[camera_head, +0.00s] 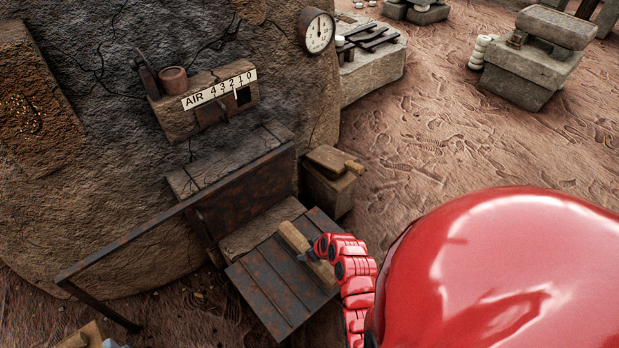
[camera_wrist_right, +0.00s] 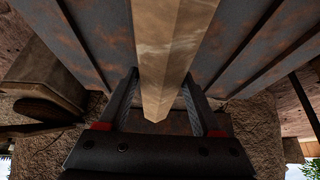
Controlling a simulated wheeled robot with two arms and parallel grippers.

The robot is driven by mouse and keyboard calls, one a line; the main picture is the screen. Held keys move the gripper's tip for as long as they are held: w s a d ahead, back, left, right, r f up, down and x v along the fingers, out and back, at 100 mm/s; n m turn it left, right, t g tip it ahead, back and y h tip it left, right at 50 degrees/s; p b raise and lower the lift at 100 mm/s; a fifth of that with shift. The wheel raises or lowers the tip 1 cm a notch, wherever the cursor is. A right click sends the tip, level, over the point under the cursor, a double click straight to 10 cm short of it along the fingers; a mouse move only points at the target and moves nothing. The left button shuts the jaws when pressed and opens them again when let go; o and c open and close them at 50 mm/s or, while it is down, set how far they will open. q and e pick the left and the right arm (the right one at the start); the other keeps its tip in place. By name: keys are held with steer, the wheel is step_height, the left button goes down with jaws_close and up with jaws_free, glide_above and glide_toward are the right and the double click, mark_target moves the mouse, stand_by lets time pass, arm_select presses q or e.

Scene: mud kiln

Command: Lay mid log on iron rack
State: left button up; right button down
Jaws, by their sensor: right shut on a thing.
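The mid log (camera_head: 292,238) is a pale, squared length of wood. It lies along the iron rack, on or just above it; I cannot tell whether it touches. The iron rack (camera_head: 262,290) is a dark, rusty slatted plate in front of the kiln. My right gripper (camera_head: 307,254) is shut on the log from the right. In the right wrist view the log (camera_wrist_right: 168,60) runs between the two fingers (camera_wrist_right: 158,100), with the rack's rusty slats (camera_wrist_right: 240,50) behind it. My left gripper is not in view.
A rusty upright plate (camera_head: 245,195) and a long rail (camera_head: 165,230) stand at the kiln side of the rack. A wooden block (camera_head: 327,187) stands behind it. A shelf with an AIR scale (camera_head: 218,92) and a dial (camera_head: 317,32) are on the kiln wall. Open ground lies right.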

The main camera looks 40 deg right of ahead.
steer(key=shift+f, duration=0.4)
steer(key=shift+f+b, duration=0.55)
steer(key=shift+f, duration=0.2)
stand_by(0.4)
jaws_free()
stand_by(0.4)
steer(key=p+v, duration=0.5)
steer(key=v, duration=1.2)
steer(key=shift+r, duration=0.2)
steer(key=shift+d, duration=0.1)
